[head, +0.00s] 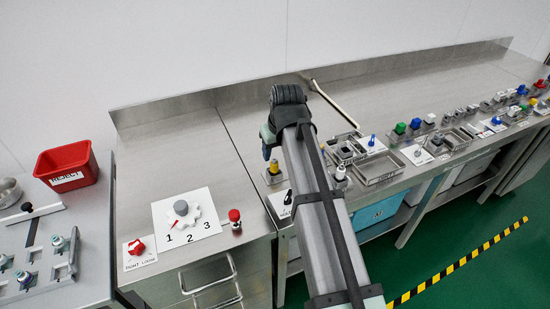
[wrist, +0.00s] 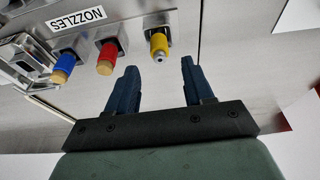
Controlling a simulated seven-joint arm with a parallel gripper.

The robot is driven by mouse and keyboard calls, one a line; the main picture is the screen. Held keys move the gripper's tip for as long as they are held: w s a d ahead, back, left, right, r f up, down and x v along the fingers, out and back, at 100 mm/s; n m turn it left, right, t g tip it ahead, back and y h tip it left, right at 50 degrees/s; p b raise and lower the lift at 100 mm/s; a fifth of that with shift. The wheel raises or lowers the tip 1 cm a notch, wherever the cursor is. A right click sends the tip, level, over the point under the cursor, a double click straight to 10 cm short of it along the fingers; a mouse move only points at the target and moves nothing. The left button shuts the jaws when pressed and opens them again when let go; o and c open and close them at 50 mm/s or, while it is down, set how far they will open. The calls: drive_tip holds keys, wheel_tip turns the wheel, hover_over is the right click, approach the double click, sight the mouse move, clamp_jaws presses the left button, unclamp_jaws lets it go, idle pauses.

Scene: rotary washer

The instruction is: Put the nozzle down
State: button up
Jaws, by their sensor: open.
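Three nozzles show in the wrist view beside a NOZZLES label: a blue one (wrist: 65,64), a red one (wrist: 107,57) and a yellow one (wrist: 159,43). Each sits in a grey metal holder. The blue and red ones have tan ends; the yellow one has a grey end with a hole. My gripper (wrist: 158,66) is open and empty, its dark blue fingers apart from the yellow nozzle, which shows between and beyond their tips. In the head view the yellow nozzle (head: 274,167) stands just below my gripper's fingers; my arm hides much of the rack.
A numbered dial panel (head: 187,219), a red knob (head: 136,247) and a small red-topped part (head: 235,216) lie to the left. A red REJECT bin (head: 66,166) stands farther left. Trays and coloured parts crowd the bench to the right. The bench behind the dial is clear.

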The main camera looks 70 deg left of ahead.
drive_tip(key=v, duration=0.6)
idle(0.6)
